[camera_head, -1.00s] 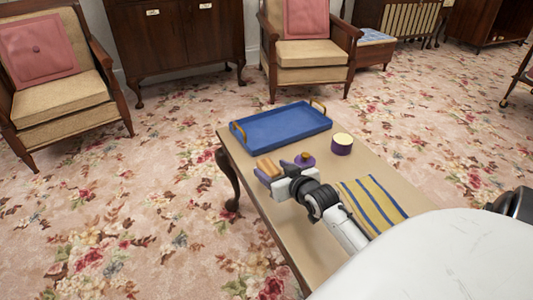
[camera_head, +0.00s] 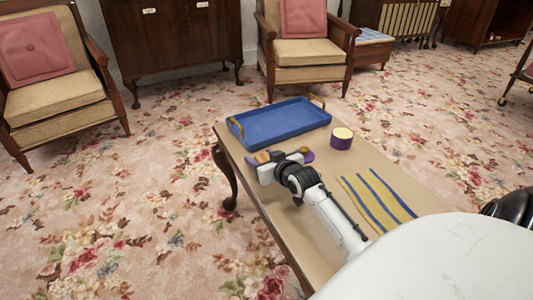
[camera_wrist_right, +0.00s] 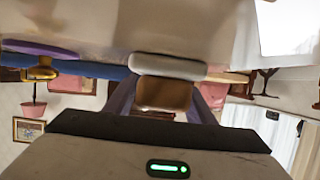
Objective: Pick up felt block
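The felt block (camera_head: 262,156), tan-brown on one face, shows at the left front end of the table in the head view, partly hidden by my right gripper (camera_head: 264,158). In the right wrist view the block (camera_wrist_right: 165,94) has a brown body and a pale grey layer (camera_wrist_right: 168,67) on the table side. It sits between the two purplish fingers, which are close against its sides, so the gripper appears shut on it. I cannot tell how far it is above the table. My left gripper is not in view.
A blue tray (camera_head: 285,126) with gold handles lies on the table (camera_head: 302,229), behind the block. A purple-sided round tin (camera_head: 341,139) and a small purple lidded item (camera_head: 307,155) stand nearby. A yellow-and-blue striped cloth (camera_head: 375,200) lies to the right.

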